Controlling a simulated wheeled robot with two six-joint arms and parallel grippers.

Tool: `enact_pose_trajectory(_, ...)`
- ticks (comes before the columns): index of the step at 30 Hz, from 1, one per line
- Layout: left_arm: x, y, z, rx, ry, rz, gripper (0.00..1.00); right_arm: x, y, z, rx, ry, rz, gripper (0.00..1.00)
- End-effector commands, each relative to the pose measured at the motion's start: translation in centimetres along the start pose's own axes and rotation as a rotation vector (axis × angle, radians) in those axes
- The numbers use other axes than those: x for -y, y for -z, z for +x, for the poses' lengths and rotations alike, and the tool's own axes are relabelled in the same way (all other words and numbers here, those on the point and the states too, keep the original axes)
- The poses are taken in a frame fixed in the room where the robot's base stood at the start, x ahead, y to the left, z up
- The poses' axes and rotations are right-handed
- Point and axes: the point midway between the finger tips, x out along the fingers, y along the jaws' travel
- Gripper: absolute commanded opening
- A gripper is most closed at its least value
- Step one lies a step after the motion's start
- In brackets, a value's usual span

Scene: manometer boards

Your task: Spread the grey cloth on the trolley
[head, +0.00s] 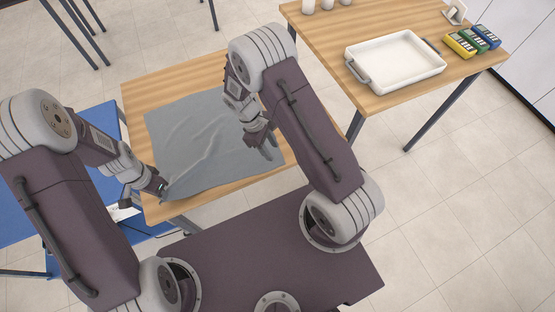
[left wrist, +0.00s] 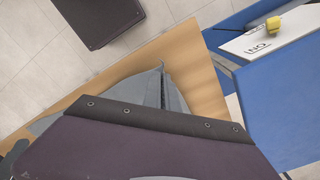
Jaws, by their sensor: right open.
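The grey cloth (head: 190,125) lies over most of the wooden top of the trolley (head: 150,92), mostly flat, with creases running towards its near left corner. My left gripper (head: 162,190) is at that corner and appears shut on it; the cloth is drawn up into a fold there. In the left wrist view the cloth (left wrist: 175,98) shows a raised fold, and my own arm hides the fingertips. My right gripper (head: 268,148) is open above the cloth's right part, near its right edge; I cannot tell whether it touches.
A wooden table (head: 335,55) at the upper right bears a white tray (head: 395,62), several coloured meters (head: 472,40) and white cups (head: 308,6). A blue table (head: 90,190) stands left of the trolley; the left wrist view shows a white card (left wrist: 270,38) and a yellow item (left wrist: 273,23) there.

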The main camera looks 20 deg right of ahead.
Motion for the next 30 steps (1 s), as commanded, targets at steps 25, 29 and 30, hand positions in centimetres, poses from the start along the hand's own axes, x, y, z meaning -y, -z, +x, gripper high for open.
enact_pose_trajectory(25, 0.0, 0.0, 0.0, 0.000, 0.000, 0.000, 0.00, 0.0, 0.0, 4.4, -0.001, 0.001, 0.001, 0.35)
enact_pose_trajectory(29, 0.0, 0.0, 0.0, 0.000, 0.000, 0.000, 0.00, 0.0, 0.0, 4.4, -0.001, 0.001, 0.001, 0.17)
enact_pose_trajectory(30, 0.0, 0.0, 0.0, 0.000, 0.000, 0.000, 0.00, 0.0, 0.0, 4.4, -0.001, 0.001, 0.001, 0.12)
